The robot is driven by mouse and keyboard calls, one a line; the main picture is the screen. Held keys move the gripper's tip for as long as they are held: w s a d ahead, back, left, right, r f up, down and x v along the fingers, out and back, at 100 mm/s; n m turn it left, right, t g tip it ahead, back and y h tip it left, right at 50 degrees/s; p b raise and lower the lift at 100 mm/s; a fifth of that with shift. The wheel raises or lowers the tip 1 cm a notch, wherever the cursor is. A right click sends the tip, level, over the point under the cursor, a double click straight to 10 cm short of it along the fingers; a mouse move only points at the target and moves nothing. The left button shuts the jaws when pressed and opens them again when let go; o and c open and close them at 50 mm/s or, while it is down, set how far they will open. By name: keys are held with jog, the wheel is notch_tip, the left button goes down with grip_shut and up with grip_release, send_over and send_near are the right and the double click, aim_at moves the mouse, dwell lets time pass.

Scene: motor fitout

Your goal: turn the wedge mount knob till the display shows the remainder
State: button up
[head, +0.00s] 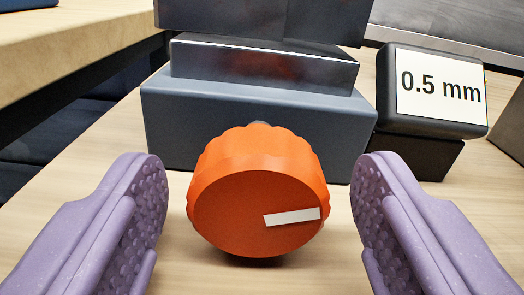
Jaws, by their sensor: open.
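The orange knob (240,205) sits in the middle of the head view, on the front of the grey wedge mount (190,120). A white pointer mark on its face points to the right, tilted very slightly upward. The display (440,88) stands at the right on a dark base and reads "0.5 mm". My gripper (262,210) is open, with one purple textured finger on each side of the knob. A gap shows between each finger and the knob in the picture. The knob's shaft is mostly hidden behind it.
The mount and display stand on a light wooden table top (60,190). Dark blocks (262,15) rise above the mount. Another wooden surface (70,45) is at the upper left, with a dark gap below it. A dark object is cut off at the right edge.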

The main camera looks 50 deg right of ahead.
jog(key=c, duration=1.1)
jog(key=shift+o, duration=0.2)
jog(key=m+b, duration=0.1)
jog(key=m, duration=0.2)
jog(key=shift+d+f+b, duration=0.1)
jog(key=shift+f+b, duration=0.05)
jog(key=shift+b, duration=0.25)
jog(key=shift+m, duration=0.9)
jog(key=o, duration=1.1)
jog(key=shift+c, duration=0.2)
jog(key=p+v, duration=0.2)
jog(key=v, duration=0.6)
